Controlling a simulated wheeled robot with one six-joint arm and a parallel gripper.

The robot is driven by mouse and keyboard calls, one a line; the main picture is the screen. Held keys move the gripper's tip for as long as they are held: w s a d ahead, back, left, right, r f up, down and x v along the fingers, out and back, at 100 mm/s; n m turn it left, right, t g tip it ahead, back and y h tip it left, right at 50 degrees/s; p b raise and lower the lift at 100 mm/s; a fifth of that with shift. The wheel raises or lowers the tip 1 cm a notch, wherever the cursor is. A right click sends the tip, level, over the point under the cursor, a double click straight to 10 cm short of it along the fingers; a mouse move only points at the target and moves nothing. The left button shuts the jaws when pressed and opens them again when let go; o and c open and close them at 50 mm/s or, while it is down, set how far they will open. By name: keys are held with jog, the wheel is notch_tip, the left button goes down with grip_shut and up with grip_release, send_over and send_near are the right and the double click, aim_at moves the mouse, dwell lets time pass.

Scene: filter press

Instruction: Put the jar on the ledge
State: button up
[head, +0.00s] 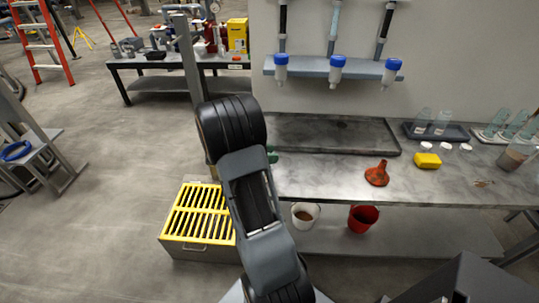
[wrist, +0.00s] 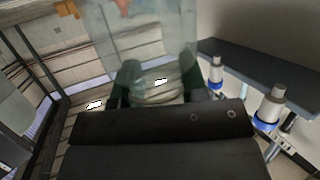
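In the wrist view a clear, see-through jar (wrist: 140,35) stands between the two green fingers of my gripper (wrist: 158,78). The fingers are against its sides near its rounded end, so my gripper is shut on it. In the head view my arm hides the jar and most of my gripper; only a bit of green (head: 272,155) shows beside the arm, over the bench. The grey ledge (head: 310,71) runs along the wall above the bench, to the right of my arm. It also shows at the right in the wrist view (wrist: 265,75), which looks upside down.
Several blue-topped filter cups (head: 337,68) sit along the ledge, with pipes above them. A yellow-grated box (head: 198,213) stands on the floor.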

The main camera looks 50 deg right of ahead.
jog(key=o, duration=0.4)
jog(key=shift+r+p, duration=0.25)
jog(key=shift+p, duration=0.15)
jog(key=b+v, duration=0.3)
jog(key=v, duration=0.8)
jog(key=s+a+n+t+y, duration=0.3)
jog(key=a+n+y, duration=0.1)
jog(key=a+n, duration=0.3)
jog(key=s+a+n+t+y, duration=0.3)
jog(key=a+n+t+y, duration=0.1)
jog(key=a+n, duration=0.4)
jog(key=s+a+n+t+y, duration=0.3)
jog(key=a+n+t+y, duration=0.1)
jog(key=a+n, duration=0.4)
jog(key=shift+s+a+r+n+y, duration=0.15)
jog(key=shift+r+n+y, duration=0.2)
jog(key=shift+n, duration=0.45)
